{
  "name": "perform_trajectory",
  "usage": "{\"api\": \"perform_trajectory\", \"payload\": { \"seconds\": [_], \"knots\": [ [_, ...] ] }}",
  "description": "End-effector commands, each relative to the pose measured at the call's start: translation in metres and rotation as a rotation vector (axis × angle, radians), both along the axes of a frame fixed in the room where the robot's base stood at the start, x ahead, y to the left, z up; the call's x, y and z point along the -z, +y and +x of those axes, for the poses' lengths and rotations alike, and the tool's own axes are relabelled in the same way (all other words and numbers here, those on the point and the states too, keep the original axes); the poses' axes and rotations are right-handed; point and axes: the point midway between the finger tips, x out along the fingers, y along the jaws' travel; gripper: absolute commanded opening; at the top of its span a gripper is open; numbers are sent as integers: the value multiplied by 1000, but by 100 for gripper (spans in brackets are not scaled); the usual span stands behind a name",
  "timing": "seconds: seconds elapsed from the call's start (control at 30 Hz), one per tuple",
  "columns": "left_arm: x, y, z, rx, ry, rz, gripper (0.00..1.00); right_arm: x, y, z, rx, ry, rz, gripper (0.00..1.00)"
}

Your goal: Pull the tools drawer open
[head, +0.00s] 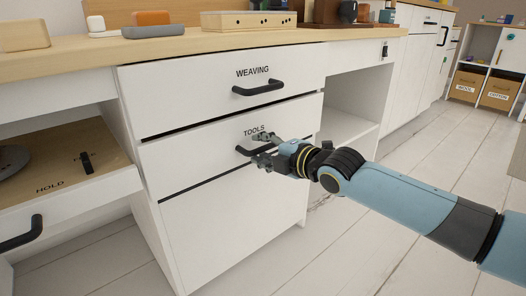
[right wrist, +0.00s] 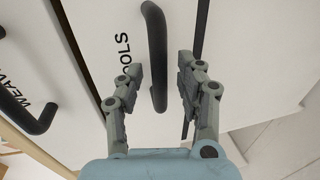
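The tools drawer (head: 185,155) is a white front labelled TOOLS in the cabinet below the weaving drawer (head: 190,92). It looks closed, its front about in line with its neighbours. Its black bar handle (head: 242,151) is partly covered by my right gripper (head: 262,148) in the head view. In the right wrist view the handle (right wrist: 157,55) runs between the two fingers of my right gripper (right wrist: 160,80). The fingers are apart, one on each side, with gaps to the bar. My left gripper is not in view.
An open drawer or tray marked HOLD (head: 65,160) sticks out at the left with a round grey object in it. The wooden desktop (head: 180,45) above carries several blocks. An open shelf space (head: 350,105) lies right of the drawers. The plank floor (head: 440,150) is clear.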

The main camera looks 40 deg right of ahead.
Motion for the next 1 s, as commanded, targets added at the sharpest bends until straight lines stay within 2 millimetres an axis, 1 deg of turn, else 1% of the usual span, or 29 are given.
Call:
{"api": "perform_trajectory", "payload": {
  "seconds": [0.17, 0.27, 0.4, 0.47, 1.0],
  "knots": [
    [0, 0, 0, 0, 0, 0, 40, 0, 0, 0, 0, -1, 0, 37],
    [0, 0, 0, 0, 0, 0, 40, 0, 0, 0, 0, 0, 0, 25],
    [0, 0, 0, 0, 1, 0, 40, 0, 0, 0, 0, 0, 0, 7],
    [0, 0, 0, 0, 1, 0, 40, 0, 0, 0, 0, 0, 0, 0],
    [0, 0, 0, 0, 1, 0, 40, 0, 0, 0, 0, 0, 0, 0]
  ]
}}
